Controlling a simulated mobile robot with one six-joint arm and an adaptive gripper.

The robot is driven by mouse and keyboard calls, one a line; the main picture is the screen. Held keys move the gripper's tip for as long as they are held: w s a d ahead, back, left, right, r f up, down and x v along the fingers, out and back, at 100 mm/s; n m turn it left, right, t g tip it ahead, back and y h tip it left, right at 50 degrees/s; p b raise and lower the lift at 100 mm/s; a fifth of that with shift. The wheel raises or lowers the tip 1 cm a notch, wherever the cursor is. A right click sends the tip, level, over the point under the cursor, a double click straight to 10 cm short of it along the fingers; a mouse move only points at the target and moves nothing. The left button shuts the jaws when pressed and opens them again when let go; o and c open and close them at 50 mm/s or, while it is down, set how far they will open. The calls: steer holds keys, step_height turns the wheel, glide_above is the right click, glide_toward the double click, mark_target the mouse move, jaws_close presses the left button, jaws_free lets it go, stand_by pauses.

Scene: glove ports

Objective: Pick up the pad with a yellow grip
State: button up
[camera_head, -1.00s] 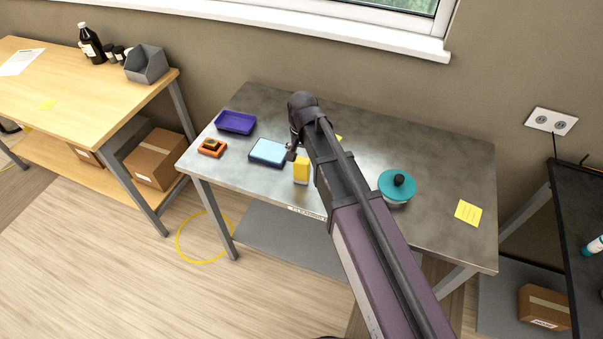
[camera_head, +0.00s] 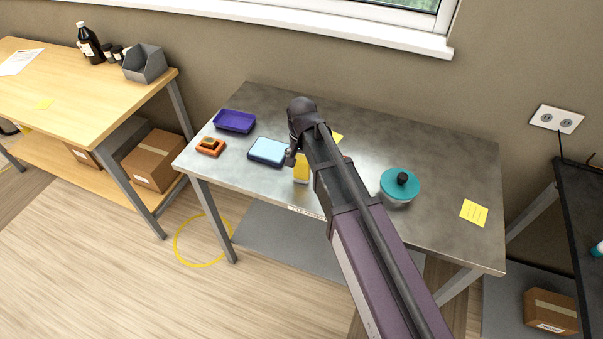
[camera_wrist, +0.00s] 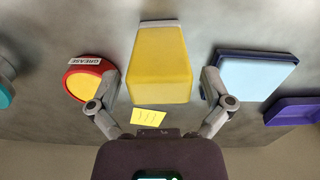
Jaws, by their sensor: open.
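The pad with a yellow grip (camera_head: 301,171) stands on the grey metal table (camera_head: 440,190), near its front edge. In the wrist view its yellow grip (camera_wrist: 158,70) fills the space between my fingers, with a thin pale strip, likely the pad, at its far end. My gripper (camera_wrist: 160,82) is open, one finger on each side of the grip, with visible gaps; I cannot tell how far above the table the fingertips are. In the head view my arm hides most of my gripper and part of the grip.
A light-blue-topped box (camera_head: 267,151) is close beside one finger, and a red GREASE tin (camera_wrist: 82,80) beside the other. A purple tray (camera_head: 235,121), an orange holder (camera_head: 210,146), and a teal-lidded pot (camera_head: 400,184) stand farther off. The table's right part is mostly clear.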

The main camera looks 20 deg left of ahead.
steer(key=shift+f+b, duration=0.55)
steer(key=shift+f, duration=0.3)
steer(key=c, duration=1.1)
steer(key=shift+r, duration=0.15)
step_height(320, 180, up, 4)
steer(key=p, duration=0.4)
steer(key=shift+f, duration=0.2)
steer(key=s+d, duration=0.4)
steer(key=s, duration=0.3)
steer(key=s+d+r+p, duration=0.1)
steer(key=s+d, duration=0.3)
steer(key=s, duration=0.3)
steer(key=shift+w, duration=0.1)
